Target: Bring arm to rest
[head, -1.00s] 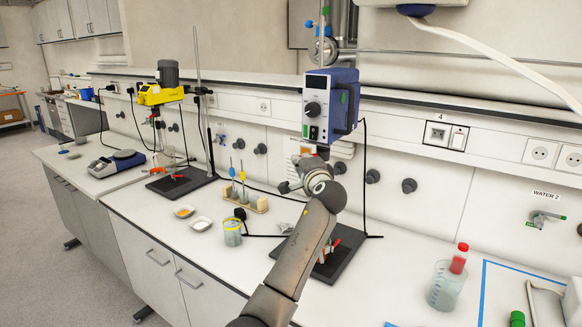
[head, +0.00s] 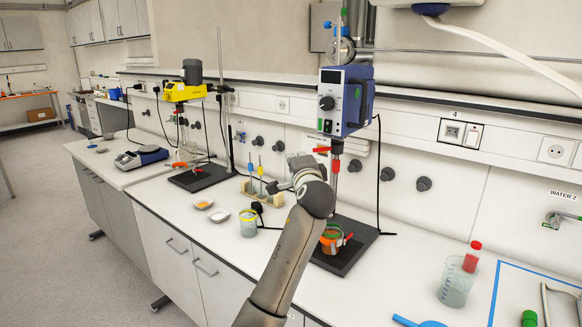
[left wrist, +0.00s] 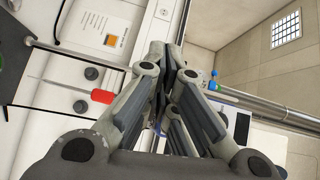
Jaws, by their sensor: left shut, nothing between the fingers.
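My left arm reaches up from the bottom of the head view, with my left gripper (head: 300,165) in front of the wall, beside the blue overhead stirrer (head: 345,100). In the left wrist view the fingers of my left gripper (left wrist: 160,60) are together with nothing between them. The gripper is above the bench and apart from the vessels. An orange-filled beaker (head: 332,238) stands on the black stand base (head: 350,258) under the blue stirrer, partly behind my arm. My right gripper is in neither view.
A wooden rack (head: 262,195), a yellow-rimmed beaker (head: 248,224) and two small dishes stand left of my arm. A yellow stirrer (head: 185,92) is farther left. A beaker (head: 457,285) with a red-capped tube stands at right. Bench room is clear between it and the stand.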

